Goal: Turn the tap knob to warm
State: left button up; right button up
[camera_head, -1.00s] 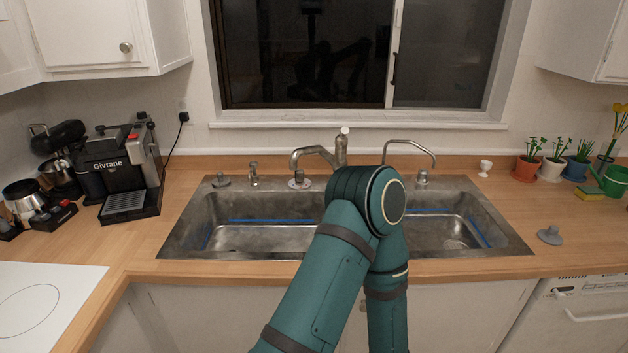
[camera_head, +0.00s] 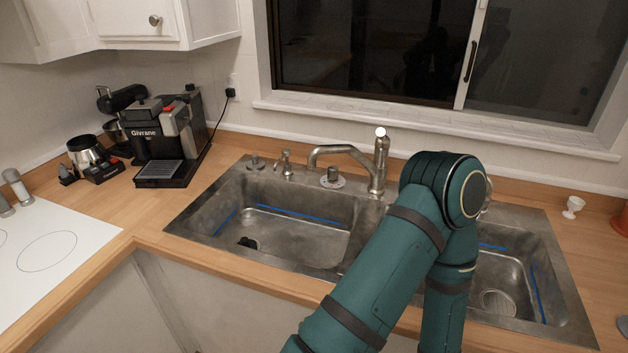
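The metal tap (camera_head: 378,170) stands upright behind the double sink (camera_head: 190,212), its curved spout reaching left over the left basin. A round white knob (camera_head: 381,132) sits on top of the tap's upright body. It is in plain view and nothing touches it. One of my teal arms rises from the bottom and bends at a joint just right of the tap, covering the middle of the sink and part of the right basin. Neither gripper shows in this view.
A soap pump (camera_head: 287,162) and a round metal fitting (camera_head: 333,178) stand left of the tap. A coffee machine (camera_head: 165,140) is on the left counter, near a white cooktop (camera_head: 60,250). A white egg cup (camera_head: 573,207) stands at the right. The counter front left of the sink is clear.

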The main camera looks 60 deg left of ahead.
aim_at(332, 171)
jog(key=u, duration=1.95)
jog(key=l+z, duration=0.55)
jog(key=z, duration=0.2)
jog(key=l+z, duration=0.35)
jog(key=j, duration=0.1)
